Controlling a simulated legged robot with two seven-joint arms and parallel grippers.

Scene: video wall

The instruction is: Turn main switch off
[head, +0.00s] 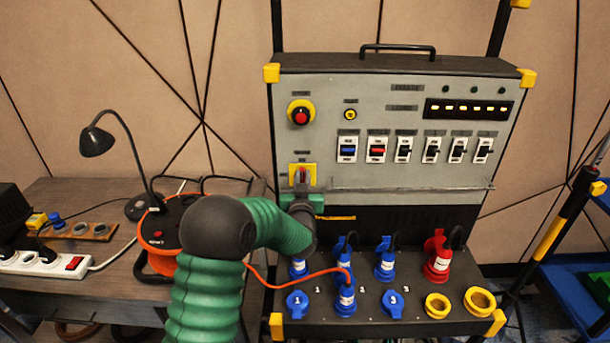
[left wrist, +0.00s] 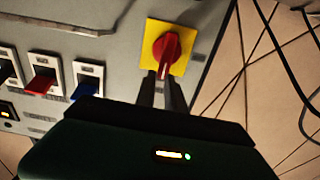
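The main switch is a red rotary knob on a yellow square plate (head: 309,168), low on the left of the grey panel. In the left wrist view the red knob (left wrist: 168,49) shows clearly, its grip reaching down toward my fingertips. My left gripper (head: 301,183) is right in front of the knob and hides part of it in the head view. In the left wrist view the two dark fingers of the left gripper (left wrist: 162,76) are slightly apart, with the knob's lower end at or between their tips. Whether they press on it cannot be told. My right gripper is not in view.
Above the switch is a red emergency button (head: 300,116). A row of breakers (head: 404,149) lies to the right. Blue plugs and an orange cable (head: 300,283) are below. A table (head: 110,215) with a lamp and cable reel stands at the left.

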